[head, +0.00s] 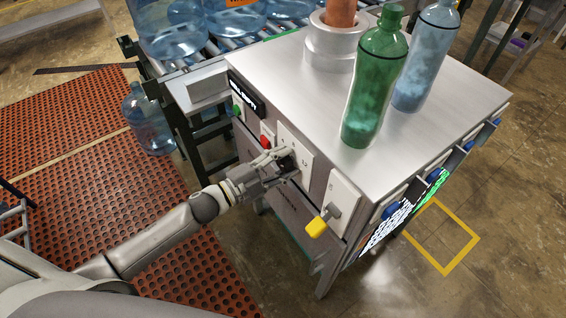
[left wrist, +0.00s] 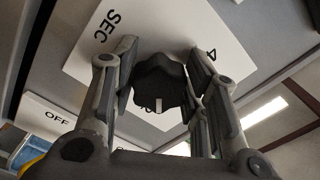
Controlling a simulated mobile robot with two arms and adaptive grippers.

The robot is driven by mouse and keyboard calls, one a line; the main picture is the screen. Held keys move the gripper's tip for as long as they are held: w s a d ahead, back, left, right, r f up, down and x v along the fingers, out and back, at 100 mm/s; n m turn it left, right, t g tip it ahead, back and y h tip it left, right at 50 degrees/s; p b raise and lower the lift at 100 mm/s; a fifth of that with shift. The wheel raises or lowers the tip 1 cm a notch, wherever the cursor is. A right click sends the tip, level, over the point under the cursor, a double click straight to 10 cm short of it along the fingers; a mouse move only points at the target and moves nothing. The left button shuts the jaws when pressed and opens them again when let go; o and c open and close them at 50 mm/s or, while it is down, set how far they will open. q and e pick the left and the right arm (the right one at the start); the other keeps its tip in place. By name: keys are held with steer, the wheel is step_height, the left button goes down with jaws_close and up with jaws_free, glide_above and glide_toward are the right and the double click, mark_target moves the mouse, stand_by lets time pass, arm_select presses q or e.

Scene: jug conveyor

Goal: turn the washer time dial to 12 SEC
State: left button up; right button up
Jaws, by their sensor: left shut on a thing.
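The washer time dial (left wrist: 160,80) is a dark lobed knob on a white plate (left wrist: 85,48). The plate shows "SEC" at upper left and "4" at right in the left wrist view. The dial's white pointer mark faces the bottom of that view, near a partly hidden number that I cannot read for certain. My left gripper (left wrist: 160,88) has its fingers on both sides of the dial, shut on it. In the head view, my left gripper (head: 286,164) is at the machine's front panel and largely hides the dial. My right gripper is not in view.
A yellow-tipped lever (head: 317,226) sticks out right of the dial, and a red switch (head: 266,141) is to its left. A green bottle (head: 374,90) and a clear bottle (head: 424,65) stand on the metal top (head: 300,105). A water jug (head: 148,120) stands on the floor at left.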

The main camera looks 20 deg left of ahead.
arm_select(q)
steer(key=shift+m, duration=1.2)
steer(key=o, duration=1)
steer(key=shift+o, duration=0.2)
steer(key=v, duration=1.2)
